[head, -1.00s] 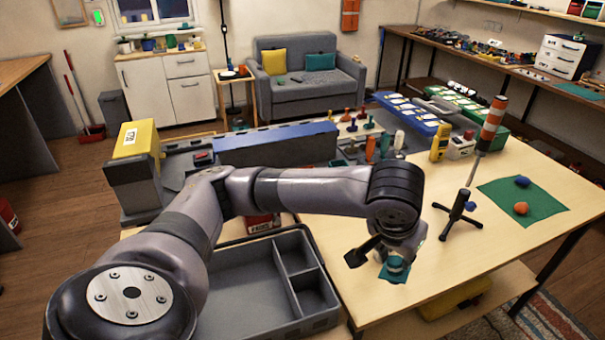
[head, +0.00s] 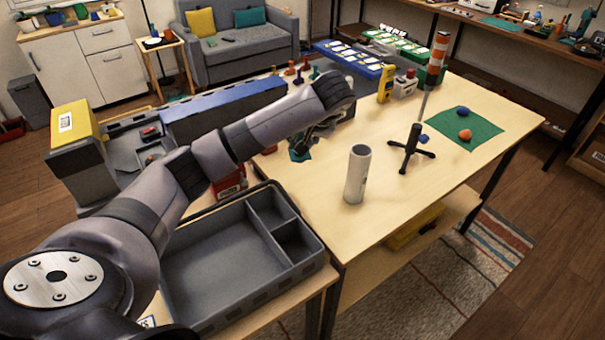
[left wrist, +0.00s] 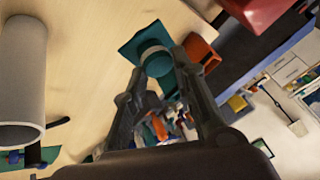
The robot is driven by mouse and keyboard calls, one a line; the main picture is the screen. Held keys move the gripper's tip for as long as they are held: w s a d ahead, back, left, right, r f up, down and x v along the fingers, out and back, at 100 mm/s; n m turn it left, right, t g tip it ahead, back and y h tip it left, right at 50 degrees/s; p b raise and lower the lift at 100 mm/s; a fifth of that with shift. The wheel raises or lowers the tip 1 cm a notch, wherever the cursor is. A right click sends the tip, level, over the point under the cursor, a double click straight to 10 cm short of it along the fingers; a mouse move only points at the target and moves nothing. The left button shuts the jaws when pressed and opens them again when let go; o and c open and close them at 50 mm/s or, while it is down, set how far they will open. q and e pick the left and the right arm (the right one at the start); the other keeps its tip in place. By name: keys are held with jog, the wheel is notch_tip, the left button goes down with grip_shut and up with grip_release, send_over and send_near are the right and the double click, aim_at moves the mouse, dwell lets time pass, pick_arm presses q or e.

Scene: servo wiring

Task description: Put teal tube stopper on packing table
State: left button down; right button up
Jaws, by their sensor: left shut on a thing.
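The teal stopper (left wrist: 156,45) shows in the left wrist view between the fingertips of my left gripper (left wrist: 160,75), which is shut on it. In the head view the teal stopper (head: 299,154) shows just below my left gripper (head: 306,138), near the left edge of the packing table (head: 375,230). I cannot tell whether the stopper touches the tabletop. A white tube (head: 357,175) stands upright on the table to the right of the gripper, and it also shows in the left wrist view (left wrist: 22,75). My right gripper is not in view.
A grey tray (head: 225,265) with compartments stands at the table's left front. A black tripod stand (head: 411,150) and a green mat (head: 463,137) with orange and blue lumps lie farther right. The tabletop between tube and front edge is clear.

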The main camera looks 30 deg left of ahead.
aim_at(305, 158)
pick_arm(q)
notch_tip(305, 158, down, 7)
jog(key=shift+r+p, duration=0.2)
jog(key=shift+p, duration=0.2)
notch_tip(305, 158, down, 5)
jog(key=shift+r, duration=0.2)
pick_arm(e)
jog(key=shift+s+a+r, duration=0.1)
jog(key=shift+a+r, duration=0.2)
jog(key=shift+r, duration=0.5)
pick_arm(q)
jog(key=shift+f, duration=0.15)
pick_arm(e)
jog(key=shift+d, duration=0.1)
pick_arm(q)
jog(key=c, duration=1.3)
grip_release()
jog(key=v, duration=1.2)
jog(key=shift+b, duration=0.4)
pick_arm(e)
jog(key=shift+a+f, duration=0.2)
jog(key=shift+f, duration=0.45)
